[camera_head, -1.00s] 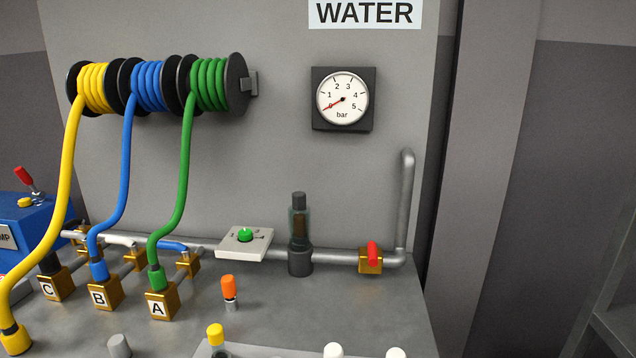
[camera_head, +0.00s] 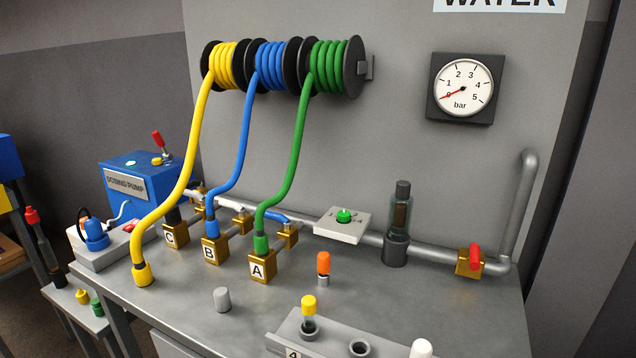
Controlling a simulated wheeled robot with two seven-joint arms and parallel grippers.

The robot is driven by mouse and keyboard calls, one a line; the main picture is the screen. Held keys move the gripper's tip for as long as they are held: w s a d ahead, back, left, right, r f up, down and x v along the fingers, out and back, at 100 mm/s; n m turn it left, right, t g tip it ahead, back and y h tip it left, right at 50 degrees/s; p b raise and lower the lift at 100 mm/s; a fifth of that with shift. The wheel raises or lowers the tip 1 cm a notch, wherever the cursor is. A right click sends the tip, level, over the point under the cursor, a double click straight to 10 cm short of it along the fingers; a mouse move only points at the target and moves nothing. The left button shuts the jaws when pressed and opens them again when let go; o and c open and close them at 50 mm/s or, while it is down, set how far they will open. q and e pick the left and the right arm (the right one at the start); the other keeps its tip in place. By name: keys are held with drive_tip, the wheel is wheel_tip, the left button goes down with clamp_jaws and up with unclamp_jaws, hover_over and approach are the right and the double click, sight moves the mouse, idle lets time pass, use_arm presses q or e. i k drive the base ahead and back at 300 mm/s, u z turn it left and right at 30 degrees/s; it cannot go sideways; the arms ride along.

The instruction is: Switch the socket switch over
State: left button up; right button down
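The blue dosing pump (camera_head: 139,180) stands behind, with a red-handled lever (camera_head: 158,140) on top. Neither of my grippers is in view.
A grey pipe with a red-handled valve (camera_head: 470,260) runs along the back. A grey holder (camera_head: 335,335) stands at the front. The bench's front left is mostly clear.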

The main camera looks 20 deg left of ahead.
sight(130, 227)
drive_tip(key=u, duration=0.65)
drive_tip(key=k, duration=0.15)
drive_tip(key=u, duration=1.1)
